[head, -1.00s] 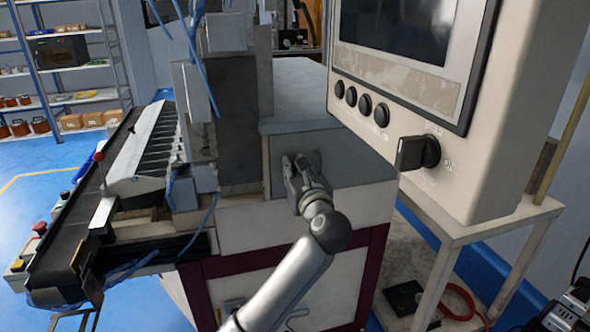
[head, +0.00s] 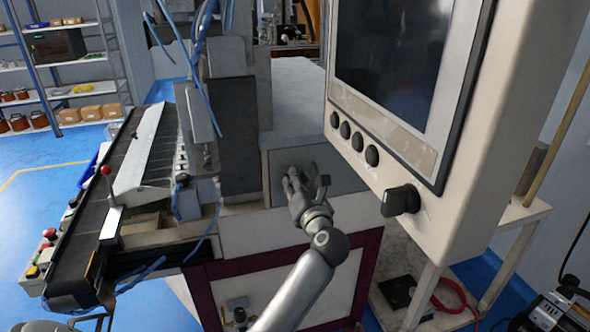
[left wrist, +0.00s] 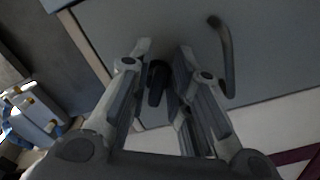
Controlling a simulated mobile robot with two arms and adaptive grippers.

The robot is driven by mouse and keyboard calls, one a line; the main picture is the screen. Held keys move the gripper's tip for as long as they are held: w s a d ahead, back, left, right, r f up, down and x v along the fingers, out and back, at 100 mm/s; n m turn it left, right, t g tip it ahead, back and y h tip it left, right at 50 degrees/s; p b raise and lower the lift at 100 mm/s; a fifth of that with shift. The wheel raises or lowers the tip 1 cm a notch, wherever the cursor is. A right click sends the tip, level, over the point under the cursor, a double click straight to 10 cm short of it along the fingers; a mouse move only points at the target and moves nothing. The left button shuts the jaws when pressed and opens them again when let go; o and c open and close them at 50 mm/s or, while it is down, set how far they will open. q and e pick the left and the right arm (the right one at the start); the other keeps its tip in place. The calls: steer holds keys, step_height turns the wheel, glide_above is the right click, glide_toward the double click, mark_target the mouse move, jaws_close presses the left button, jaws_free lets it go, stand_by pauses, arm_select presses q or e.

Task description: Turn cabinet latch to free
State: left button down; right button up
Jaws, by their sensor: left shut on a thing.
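The cabinet latch (left wrist: 157,82) is a small dark knob on the grey cabinet door, between my left fingers in the left wrist view. My left gripper (left wrist: 164,52) is shut on the latch. In the head view the left gripper (head: 302,186) is against the grey cabinet door (head: 352,178), and its fingers hide the latch there. A curved dark handle (left wrist: 226,55) stands on the door just right of the fingers in the left wrist view. The latch's exact turn angle is hard to read.
A control panel (head: 455,215) with a screen and black knobs hangs close to the right of my left arm. A conveyor (head: 85,255) with a red-topped lever is at the left. A white table (head: 520,213) stands under the panel.

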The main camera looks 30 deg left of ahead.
arm_select(q)
steer(key=shift+w+d+f+m+p, duration=0.1)
steer(key=shift+f+m+p, duration=0.1)
steer(key=shift+m+p, duration=1.85)
steer(key=shift+w+d+f+m+p, duration=0.1)
steer(key=shift+f+m+p, duration=0.15)
steer(key=shift+m+p, duration=1.8)
steer(key=shift+w+d+f+m+p, duration=0.1)
steer(key=shift+f+m+p, duration=0.1)
steer(key=shift+m+p, duration=1.8)
